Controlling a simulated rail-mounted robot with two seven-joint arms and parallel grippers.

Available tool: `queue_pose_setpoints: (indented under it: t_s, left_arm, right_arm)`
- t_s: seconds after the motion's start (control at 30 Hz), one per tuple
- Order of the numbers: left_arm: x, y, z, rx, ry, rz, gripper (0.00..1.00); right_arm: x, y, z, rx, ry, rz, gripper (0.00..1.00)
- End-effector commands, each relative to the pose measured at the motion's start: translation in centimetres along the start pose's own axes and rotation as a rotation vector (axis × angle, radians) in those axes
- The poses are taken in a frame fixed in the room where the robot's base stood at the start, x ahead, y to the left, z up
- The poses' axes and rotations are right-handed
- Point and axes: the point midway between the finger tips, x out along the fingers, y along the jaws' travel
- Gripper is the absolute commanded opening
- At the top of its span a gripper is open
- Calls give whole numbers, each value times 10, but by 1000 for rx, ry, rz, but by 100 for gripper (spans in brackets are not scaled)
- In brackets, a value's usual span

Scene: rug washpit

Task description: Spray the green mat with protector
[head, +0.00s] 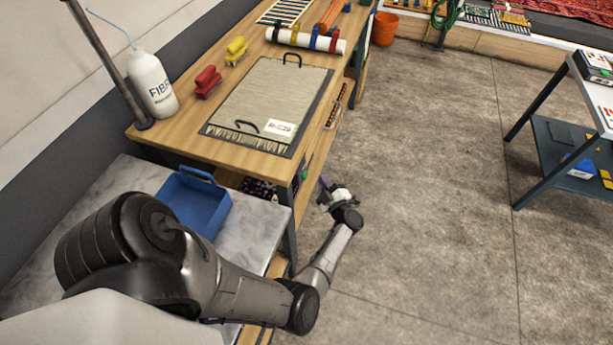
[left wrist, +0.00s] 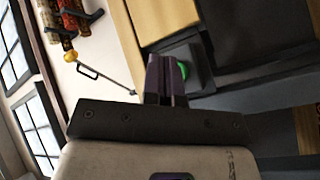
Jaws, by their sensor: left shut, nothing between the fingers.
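A white bottle labelled "FIBR…" (head: 152,84), with a thin blue tube rising from its top, stands at the far left of the wooden bench. A flat beige-grey mat or panel (head: 262,98) with fringe, a white tag and two black handles lies on the bench on a dark sheet. I see no clearly green mat. My left gripper (head: 325,184) is shut and empty, low beside the bench's right front corner, apart from bottle and mat. Its closed fingers also show in the left wrist view (left wrist: 166,76). My right gripper is not in view.
A blue bin (head: 193,203) sits on the grey counter. A red brush (head: 207,82) and a yellow brush (head: 236,51) lie by the mat. A white roll with straps (head: 305,39) lies behind it. A small green round part (left wrist: 183,70) is near my fingers.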

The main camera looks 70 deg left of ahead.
Motion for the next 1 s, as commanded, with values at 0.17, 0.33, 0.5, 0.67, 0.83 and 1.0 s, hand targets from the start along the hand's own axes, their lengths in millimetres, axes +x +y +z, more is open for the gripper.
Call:
queue_pose_setpoints:
  t_s: [0.17, 0.33, 0.5, 0.67, 0.83, 1.0]
  left_arm:
    - [-12, 8, 11, -2, 0, 0, 0]
    - [-19, 14, 15, -1, 0, 0, 0]
    - [-20, 15, 14, -1, 0, 1, 0]
    - [-20, 15, 14, -1, 0, 1, 0]
    - [-20, 15, 14, -1, 0, 1, 0]
    - [-20, 15, 14, -5, 0, 1, 0]
  right_arm:
    - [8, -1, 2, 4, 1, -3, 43]
    - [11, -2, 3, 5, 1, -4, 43]
    - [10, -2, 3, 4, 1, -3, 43]
    - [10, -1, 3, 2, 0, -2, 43]
    - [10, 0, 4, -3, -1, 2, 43]
    - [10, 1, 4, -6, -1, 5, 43]
